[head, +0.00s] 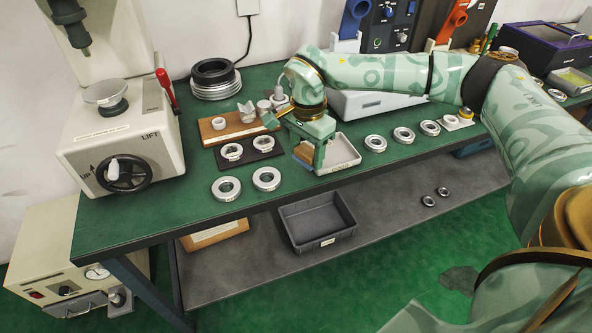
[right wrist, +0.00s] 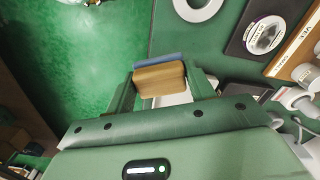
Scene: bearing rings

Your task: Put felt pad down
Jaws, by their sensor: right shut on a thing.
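The felt pad (right wrist: 160,78) is a tan block with a blue-grey layer along one side. It sits between the two fingers of my right gripper (right wrist: 162,88), which is shut on it. In the head view my right gripper (head: 312,150) hangs at the front edge of the green bench, by the left side of a white tray (head: 345,168). The pad (head: 303,152) shows there as a small brown patch, partly hidden by the finger. The gap between the pad and the bench cannot be told. My left gripper is not in view.
Left of the gripper lie two loose rings (head: 226,188), a dark board (head: 262,145) with rings and a wooden board (head: 218,134). Several rings (head: 403,134) lie to the right. A lift press (head: 120,145) stands at left. A grey bin (head: 316,222) is on the shelf below.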

